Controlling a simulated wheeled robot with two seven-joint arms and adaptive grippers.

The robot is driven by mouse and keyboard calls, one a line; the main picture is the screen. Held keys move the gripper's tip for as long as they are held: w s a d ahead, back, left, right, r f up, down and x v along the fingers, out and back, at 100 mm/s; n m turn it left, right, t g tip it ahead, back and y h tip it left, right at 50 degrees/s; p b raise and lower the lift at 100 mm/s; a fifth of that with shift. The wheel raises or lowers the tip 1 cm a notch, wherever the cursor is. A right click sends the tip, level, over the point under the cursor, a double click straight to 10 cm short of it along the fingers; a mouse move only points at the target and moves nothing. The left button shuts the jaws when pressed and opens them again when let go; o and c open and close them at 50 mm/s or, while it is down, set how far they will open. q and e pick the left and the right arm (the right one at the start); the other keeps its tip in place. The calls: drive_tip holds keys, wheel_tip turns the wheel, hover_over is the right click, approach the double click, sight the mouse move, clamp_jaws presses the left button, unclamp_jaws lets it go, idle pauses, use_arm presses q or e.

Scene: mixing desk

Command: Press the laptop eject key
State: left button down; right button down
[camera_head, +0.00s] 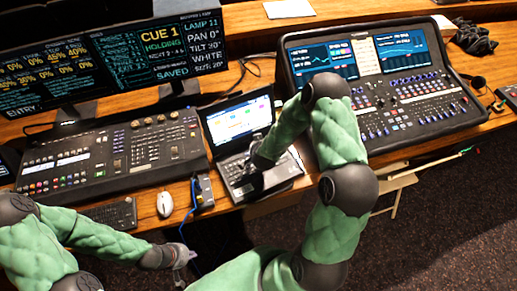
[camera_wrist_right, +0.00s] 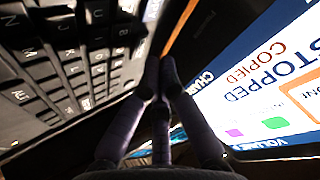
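The laptop (camera_head: 285,165) stands open at the middle of the desk, its lit screen (camera_head: 238,118) facing me. My right arm reaches over it, and my right gripper (camera_head: 254,184) is low over the keyboard, partly hidden by the forearm. In the right wrist view, the right gripper (camera_wrist_right: 160,72) has its fingertips together with nothing between them, between the keys (camera_wrist_right: 75,65) and the screen (camera_wrist_right: 265,80). I cannot tell whether the tips touch a key. The eject key cannot be singled out. My left gripper (camera_head: 186,266) is open and empty in front of the desk edge.
A lighting console (camera_head: 105,160) is left of the laptop, with a large monitor (camera_head: 120,55) behind it. A mixing console (camera_head: 385,85) stands close on the right. A white mouse (camera_head: 165,204), a small keyboard (camera_head: 112,214) and a small box with a blue cable (camera_head: 203,190) lie near the front edge.

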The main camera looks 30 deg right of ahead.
drive_tip(key=shift+f, duration=0.15)
drive_tip(key=shift+f+b, duration=0.3)
drive_tip(key=shift+b, duration=0.15)
drive_tip(key=shift+f+b, duration=0.3)
idle(0.6)
drive_tip(key=shift+r, duration=0.1)
drive_tip(key=shift+r+p, duration=0.55)
drive_tip(key=shift+r, duration=0.1)
drive_tip(key=shift+r+p, duration=1.9)
drive_tip(key=shift+r, duration=0.65)
